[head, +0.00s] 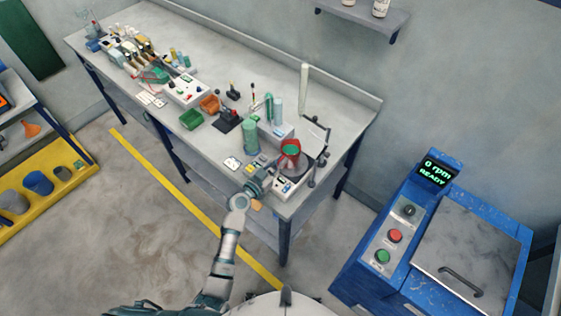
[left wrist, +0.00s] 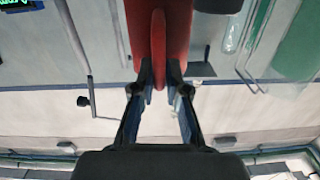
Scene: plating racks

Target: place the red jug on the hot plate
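The red jug (head: 290,162) stands upright at the near right end of the workbench, with green showing inside its top. It appears over or on the hot plate (head: 283,187), a pale box with a control panel on its front; I cannot tell whether they touch. My left gripper (head: 274,173) is at the jug's near left side. In the left wrist view my left gripper (left wrist: 160,75) has its fingertips closed in on both sides of the red jug's handle (left wrist: 158,45). The jug's body fills the top middle there. My right gripper is not in view.
A green cylinder (head: 250,137) stands left of the jug, and a stand with a thin rod (head: 312,170) rises to its right. Racks, bins and bottles crowd the workbench (head: 345,110) further left. A blue machine (head: 440,250) stands at the right.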

